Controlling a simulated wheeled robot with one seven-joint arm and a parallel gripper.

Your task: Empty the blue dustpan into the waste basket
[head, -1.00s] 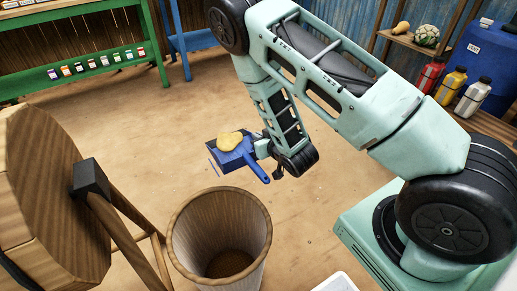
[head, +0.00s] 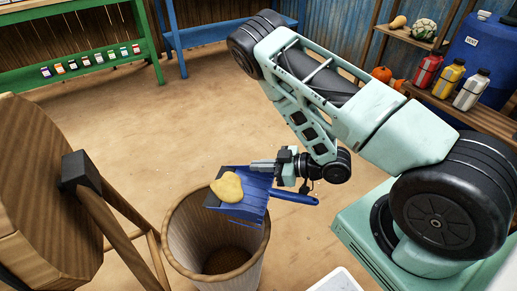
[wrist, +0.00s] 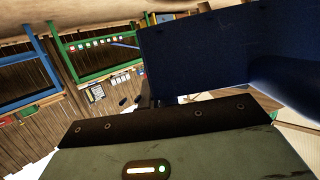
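The blue dustpan (head: 246,209) carries a yellowish heap (head: 228,187) near its front edge. My gripper (head: 264,166) is shut on the dustpan near its handle end, and the dustpan is held up in the air. In the head view the dustpan's front overlaps the rim of the waste basket (head: 178,232), a wood-look bin open at the top. The exact height between them cannot be told. The dustpan's blue surface (wrist: 215,55) also fills the upper right of the wrist view; the fingertips are hidden there.
A large wooden piece (head: 40,200) with slanted legs stands left of the basket. A green bench (head: 80,70) and a blue bench (head: 225,35) stand at the back. Shelves with bottles (head: 470,90) are at the right. The middle floor is clear.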

